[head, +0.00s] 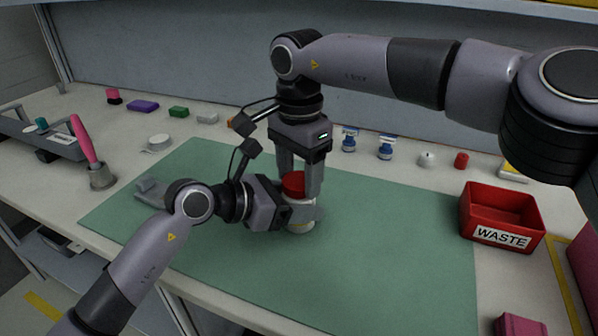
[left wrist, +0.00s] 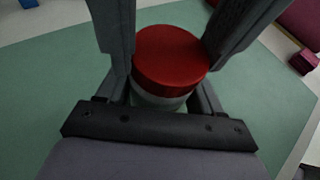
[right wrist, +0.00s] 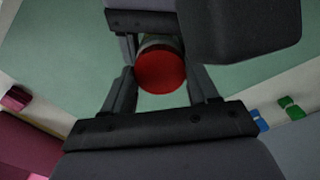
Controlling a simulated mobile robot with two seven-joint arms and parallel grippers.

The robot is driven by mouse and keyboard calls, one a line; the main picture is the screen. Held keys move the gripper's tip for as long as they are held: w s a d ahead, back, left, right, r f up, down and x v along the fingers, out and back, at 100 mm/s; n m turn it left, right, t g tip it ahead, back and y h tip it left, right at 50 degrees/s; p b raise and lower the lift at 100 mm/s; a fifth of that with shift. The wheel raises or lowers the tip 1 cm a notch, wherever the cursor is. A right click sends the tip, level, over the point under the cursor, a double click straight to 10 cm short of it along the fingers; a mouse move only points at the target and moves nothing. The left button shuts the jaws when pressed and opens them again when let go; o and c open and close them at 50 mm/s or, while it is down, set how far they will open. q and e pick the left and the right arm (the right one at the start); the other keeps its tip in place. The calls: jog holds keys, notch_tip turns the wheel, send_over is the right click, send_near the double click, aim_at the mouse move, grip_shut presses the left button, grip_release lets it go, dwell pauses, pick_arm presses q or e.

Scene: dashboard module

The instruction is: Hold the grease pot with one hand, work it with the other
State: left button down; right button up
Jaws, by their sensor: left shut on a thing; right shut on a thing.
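The grease pot (head: 301,224) stands on the green mat (head: 390,250) near its middle, a pale jar with a red lid (head: 293,183). The lid also shows in the left wrist view (left wrist: 170,58) and in the right wrist view (right wrist: 161,72). My left gripper (head: 303,212) comes in low from the left and is shut around the pot's pale body, below the lid. My right gripper (head: 299,184) points down from above and is shut on the red lid, one finger on each side. The lid sits on the pot. The fingers hide part of the pot's body.
A red waste bin (head: 502,212) stands right of the mat. Blue-and-white bottles (head: 349,139) and small blocks line the back. A pink-handled brush (head: 85,140) stands in a grey holder (head: 102,177) at left. The mat's right half is clear.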

jog(key=m, duration=1.4)
jog(key=shift+m, duration=0.3)
jog(key=m, duration=0.4)
jog(key=shift+f, duration=0.1)
jog(key=m, duration=0.3)
jog(key=shift+m, duration=0.3)
jog(key=m, duration=0.6)
jog(key=o, duration=1.3)
jog(key=shift+s, duration=0.1)
jog(key=shift+c, duration=0.2)
jog(key=shift+a, duration=0.15)
jog(key=shift+a, duration=0.15)
